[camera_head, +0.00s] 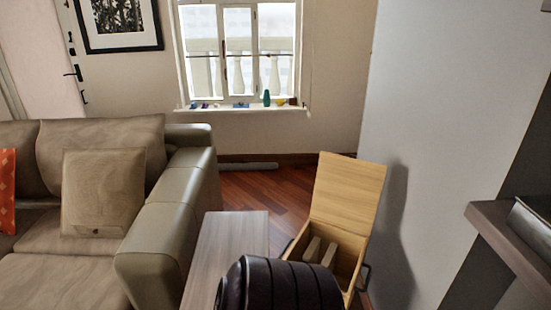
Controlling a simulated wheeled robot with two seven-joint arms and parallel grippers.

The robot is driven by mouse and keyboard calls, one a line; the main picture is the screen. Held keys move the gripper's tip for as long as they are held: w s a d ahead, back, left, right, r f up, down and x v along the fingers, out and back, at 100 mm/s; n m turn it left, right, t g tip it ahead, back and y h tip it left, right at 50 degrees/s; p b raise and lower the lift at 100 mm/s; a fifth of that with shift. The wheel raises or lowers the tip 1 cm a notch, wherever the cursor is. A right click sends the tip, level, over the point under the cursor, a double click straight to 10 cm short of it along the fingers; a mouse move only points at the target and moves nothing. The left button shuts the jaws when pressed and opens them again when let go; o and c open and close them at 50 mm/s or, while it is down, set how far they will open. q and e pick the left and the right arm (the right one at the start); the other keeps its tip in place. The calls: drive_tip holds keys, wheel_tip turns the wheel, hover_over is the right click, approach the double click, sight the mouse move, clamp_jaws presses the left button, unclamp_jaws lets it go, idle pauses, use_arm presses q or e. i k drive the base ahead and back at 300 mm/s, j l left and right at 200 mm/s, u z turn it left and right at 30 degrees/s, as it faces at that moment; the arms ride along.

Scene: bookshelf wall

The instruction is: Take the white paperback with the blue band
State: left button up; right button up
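I see no white paperback with a blue band in this view. Neither of my grippers is in view.
A wooden box (345,248) with a raised lid (347,192) stands beside a low table (229,240). A sofa (170,240) fills the left. A dark shelf (500,240) juts from the right. A dark rounded shape, unclear what, covers the bottom middle. Some floor (285,190) is clear.

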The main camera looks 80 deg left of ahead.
sight(311, 256)
drive_tip(key=u, duration=2.7)
drive_tip(key=j, duration=0.05)
